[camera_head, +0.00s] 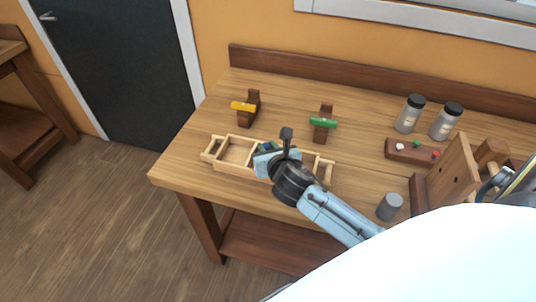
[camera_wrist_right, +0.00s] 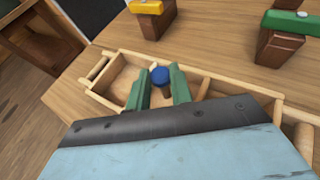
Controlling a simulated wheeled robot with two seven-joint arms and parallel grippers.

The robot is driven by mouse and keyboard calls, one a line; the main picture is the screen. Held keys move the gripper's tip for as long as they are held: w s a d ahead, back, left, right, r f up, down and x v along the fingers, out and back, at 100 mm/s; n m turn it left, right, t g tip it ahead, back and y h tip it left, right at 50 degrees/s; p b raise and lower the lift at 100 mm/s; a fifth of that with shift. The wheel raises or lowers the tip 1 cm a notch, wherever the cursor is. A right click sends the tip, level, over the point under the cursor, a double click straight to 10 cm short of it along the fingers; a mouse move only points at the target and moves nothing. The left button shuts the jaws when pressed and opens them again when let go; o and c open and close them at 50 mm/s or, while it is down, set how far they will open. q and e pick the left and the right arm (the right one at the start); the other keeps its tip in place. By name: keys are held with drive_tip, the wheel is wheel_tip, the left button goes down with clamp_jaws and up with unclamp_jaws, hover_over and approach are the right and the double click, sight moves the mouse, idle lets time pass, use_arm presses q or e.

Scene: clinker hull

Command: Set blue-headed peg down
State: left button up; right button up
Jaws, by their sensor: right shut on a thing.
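The blue-headed peg (camera_wrist_right: 160,76) is between the two green fingers of my right gripper (camera_wrist_right: 159,88), which are shut on it. Its round blue head faces the wrist camera, and most of its shaft is hidden. In the head view the blue head (camera_head: 267,146) shows small beside my right gripper (camera_head: 263,149). The gripper is over the middle of a light wooden tray (camera_head: 216,165) with compartments and end handles. I cannot tell whether the peg touches the tray floor. My left gripper is not in view.
Behind the tray stand wooden blocks with a yellow piece (camera_head: 243,106) and a green piece (camera_head: 323,122). To the right are a peg rack (camera_head: 399,150), two jars (camera_head: 410,114), a grey cylinder (camera_head: 389,206) and an upright wooden board (camera_head: 449,172). The table's left end is clear.

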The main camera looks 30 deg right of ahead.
drive_tip(key=shift+f, duration=0.95)
drive_tip(key=shift+f, duration=0.2)
drive_tip(key=o, duration=0.9)
drive_tip(key=shift+r, duration=0.2)
drive_tip(key=p+v, duration=0.1)
drive_tip(key=v, duration=1.1)
